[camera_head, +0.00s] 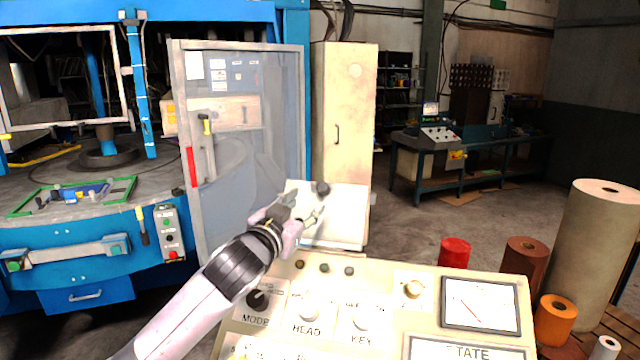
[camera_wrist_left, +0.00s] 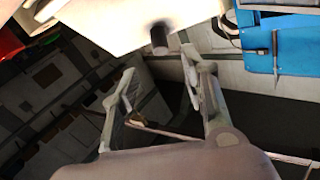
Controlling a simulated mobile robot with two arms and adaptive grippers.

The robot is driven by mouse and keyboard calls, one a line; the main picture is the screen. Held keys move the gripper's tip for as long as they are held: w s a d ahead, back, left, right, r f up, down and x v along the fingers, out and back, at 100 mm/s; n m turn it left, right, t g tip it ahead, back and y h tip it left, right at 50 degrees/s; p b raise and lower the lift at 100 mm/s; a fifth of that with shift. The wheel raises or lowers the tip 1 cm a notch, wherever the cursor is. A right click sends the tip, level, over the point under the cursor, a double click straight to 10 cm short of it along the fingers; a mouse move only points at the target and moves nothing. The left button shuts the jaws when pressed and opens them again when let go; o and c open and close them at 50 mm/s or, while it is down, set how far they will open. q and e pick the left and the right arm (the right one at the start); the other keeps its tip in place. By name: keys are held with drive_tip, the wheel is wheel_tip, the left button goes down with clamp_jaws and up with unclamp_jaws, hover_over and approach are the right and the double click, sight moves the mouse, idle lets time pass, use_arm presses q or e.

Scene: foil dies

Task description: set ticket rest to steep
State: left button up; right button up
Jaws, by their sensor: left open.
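A pale, sloped board (camera_head: 338,212), which looks like the ticket rest, stands behind the control panel in the head view. A dark round knob (camera_head: 321,188) sits at its upper edge. My left gripper (camera_head: 303,207) is open and empty over the board's left part, close to the knob. In the left wrist view the board (camera_wrist_left: 95,22) fills the top, and the dark knob (camera_wrist_left: 159,38) shows just beyond the gap between the open fingertips (camera_wrist_left: 158,62). I cannot tell whether a finger touches it. No markings for the rest's settings can be read. My right gripper is not in view.
The control panel (camera_head: 385,290) with knobs and a meter (camera_head: 481,304) lies in front, under my left arm. A clear guard door (camera_head: 240,140) stands left of the board, and a cream cabinet (camera_head: 345,130) behind it. Foil rolls (camera_head: 600,240) stand at right.

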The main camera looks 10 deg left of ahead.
sight(320, 191)
use_arm(q)
drive_tip(key=w, duration=0.3)
drive_tip(key=w+p, duration=0.1)
drive_tip(key=shift+w+d, duration=0.15)
drive_tip(key=shift+d, duration=0.25)
drive_tip(key=w, duration=0.1)
drive_tip(key=w+p, duration=0.1)
drive_tip(key=w, duration=0.2)
drive_tip(key=shift+d+p, duration=0.3)
drive_tip(key=shift+w+d, duration=0.1)
drive_tip(key=shift+w, duration=0.45)
drive_tip(key=shift+s, duration=0.1)
drive_tip(key=shift+f, duration=0.1)
clamp_jaws()
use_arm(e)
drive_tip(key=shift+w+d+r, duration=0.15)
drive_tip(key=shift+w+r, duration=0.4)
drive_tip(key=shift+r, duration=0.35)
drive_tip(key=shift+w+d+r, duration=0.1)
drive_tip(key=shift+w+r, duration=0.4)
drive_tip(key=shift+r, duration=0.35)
